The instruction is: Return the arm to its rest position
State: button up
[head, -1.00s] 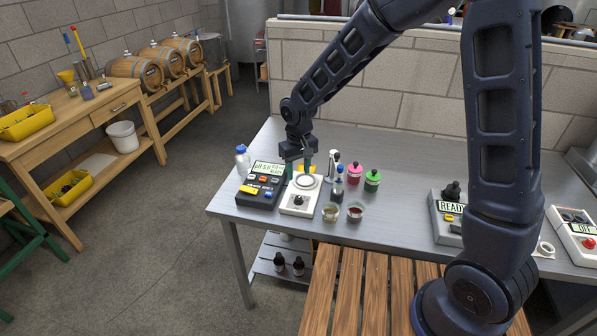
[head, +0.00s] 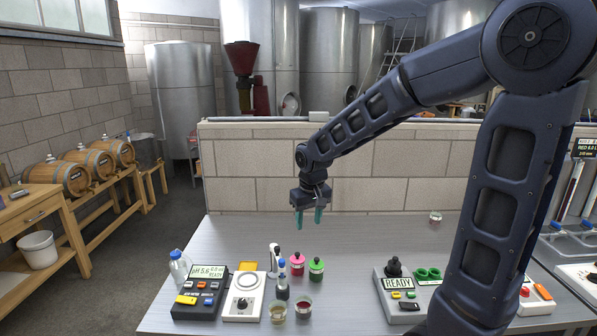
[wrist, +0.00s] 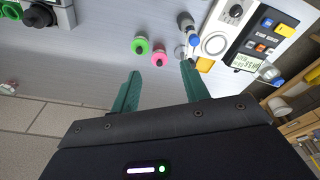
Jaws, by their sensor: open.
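My gripper (head: 309,219) hangs from my arm above the back part of the steel bench (head: 225,240), in front of the block wall. Its two green fingers point down, apart, with nothing between them. In the wrist view, my gripper (wrist: 163,85) also shows open and empty, with bare bench, the pink-capped jar (wrist: 158,58) and the green-capped jar (wrist: 141,46) beyond the fingertips. My arm is bent at the elbow, reaching from the right side toward the middle.
On the bench stand a pH meter (head: 197,299), a white stirrer (head: 243,303), two small cups (head: 278,311) and a READY device (head: 398,301). A low block wall (head: 420,180) runs behind. The bench below my gripper is clear.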

jog(key=s+d+r+m+t, duration=0.1)
jog(key=s+d+r, duration=0.2)
jog(key=d, duration=0.5)
jog(key=s+d+r+m+t, duration=0.1)
jog(key=s+d+r+m, duration=0.1)
jog(key=s+d, duration=0.4)
jog(key=s+d+r+m, duration=0.2)
jog(key=s+d+r, duration=0.1)
jog(key=d, duration=0.8)
jog(key=shift+s+r+t+h, duration=0.3)
jog(key=shift+s+r+t, duration=0.1)
jog(key=shift+s, duration=0.25)
jog(key=shift+c, duration=0.5)
